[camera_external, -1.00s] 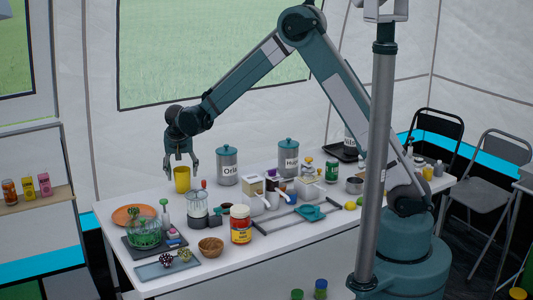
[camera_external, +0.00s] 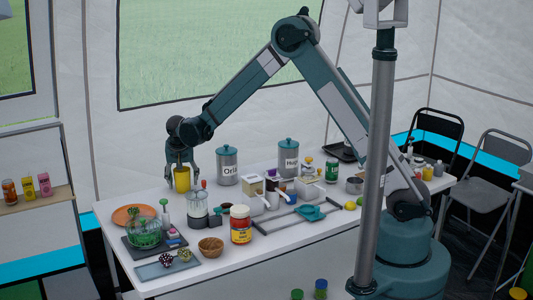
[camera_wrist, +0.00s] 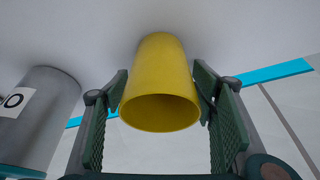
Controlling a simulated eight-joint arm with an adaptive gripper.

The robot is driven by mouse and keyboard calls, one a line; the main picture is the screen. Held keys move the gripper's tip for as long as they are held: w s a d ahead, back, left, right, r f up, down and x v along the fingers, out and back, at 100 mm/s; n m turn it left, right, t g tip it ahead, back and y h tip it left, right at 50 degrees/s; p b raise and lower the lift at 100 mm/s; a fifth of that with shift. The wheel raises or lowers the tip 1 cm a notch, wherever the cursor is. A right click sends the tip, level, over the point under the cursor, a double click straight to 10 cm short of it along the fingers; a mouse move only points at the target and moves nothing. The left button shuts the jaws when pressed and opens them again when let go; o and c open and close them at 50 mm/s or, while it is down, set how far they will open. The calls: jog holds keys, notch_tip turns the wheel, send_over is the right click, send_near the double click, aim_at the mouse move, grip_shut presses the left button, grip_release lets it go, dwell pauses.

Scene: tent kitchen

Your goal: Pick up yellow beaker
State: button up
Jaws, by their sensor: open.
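The yellow beaker (camera_external: 182,179) stands upright near the far left part of the white table in the external view. My gripper (camera_external: 181,176) is over it from above, with a finger on each side of the beaker. In the wrist view the yellow beaker (camera_wrist: 160,85) lies between the two green-padded fingers of my gripper (camera_wrist: 163,118), its open mouth facing the camera. The jaws are open, and a narrow gap shows at the left finger; contact on the right side is hard to tell.
A grey canister (camera_external: 227,166) stands right of the beaker and also shows in the wrist view (camera_wrist: 38,115). Many small items crowd the table's middle.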

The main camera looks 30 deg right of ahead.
jog(key=c, duration=1)
jog(key=shift+o, duration=0.2)
jog(key=shift+r, duration=0.1)
notch_tip(320, 180, up, 10)
jog(key=p, duration=0.2)
dwell(0.4)
